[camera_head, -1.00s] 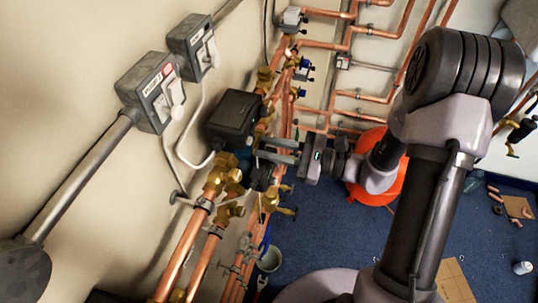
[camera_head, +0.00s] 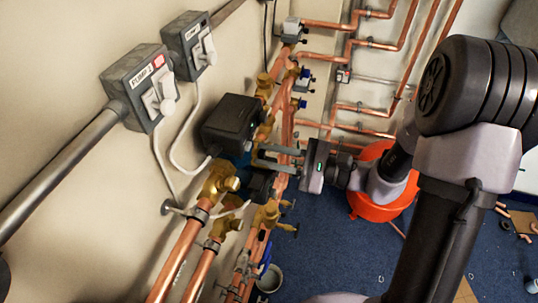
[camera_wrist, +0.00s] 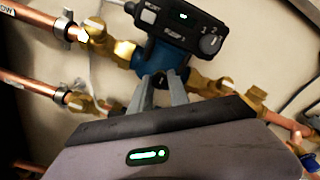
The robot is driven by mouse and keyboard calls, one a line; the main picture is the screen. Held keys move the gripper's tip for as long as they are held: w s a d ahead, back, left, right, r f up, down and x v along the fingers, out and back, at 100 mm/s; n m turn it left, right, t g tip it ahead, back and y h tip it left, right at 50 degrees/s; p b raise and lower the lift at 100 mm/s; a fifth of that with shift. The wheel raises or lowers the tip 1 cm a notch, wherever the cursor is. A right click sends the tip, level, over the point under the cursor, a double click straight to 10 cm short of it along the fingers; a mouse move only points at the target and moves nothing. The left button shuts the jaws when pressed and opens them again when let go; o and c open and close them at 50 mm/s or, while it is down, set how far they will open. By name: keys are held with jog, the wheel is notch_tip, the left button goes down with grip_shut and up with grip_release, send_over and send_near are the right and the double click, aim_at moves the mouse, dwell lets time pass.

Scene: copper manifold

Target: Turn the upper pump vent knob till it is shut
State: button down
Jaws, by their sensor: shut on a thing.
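The upper pump has a black control box (camera_head: 231,122) and a blue body, mostly hidden behind it in the head view. In the wrist view the black box (camera_wrist: 185,28) faces me, with the blue body (camera_wrist: 150,62) below it. My gripper (camera_head: 256,156) reaches in from the right, with both grey fingers at the pump. In the wrist view, my gripper (camera_wrist: 162,84) has its two fingers a little apart at the lower front of the blue body, shut on the vent knob. The knob itself is hidden between the fingertips, so its angle cannot be told.
Brass valves (camera_head: 219,184) and copper pipes (camera_head: 178,262) run close around the pump. A second black box (camera_head: 262,184) sits just below my fingers. Grey switch boxes (camera_head: 141,86) are on the wall at left. An orange-red round thing (camera_head: 377,205) stands on the blue floor behind my wrist.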

jog(key=c, duration=1.3)
grip_release()
jog(key=shift+o, duration=0.2)
jog(key=p+v, duration=0.2)
jog(key=v, duration=1.5)
jog(key=shift+d, duration=0.2)
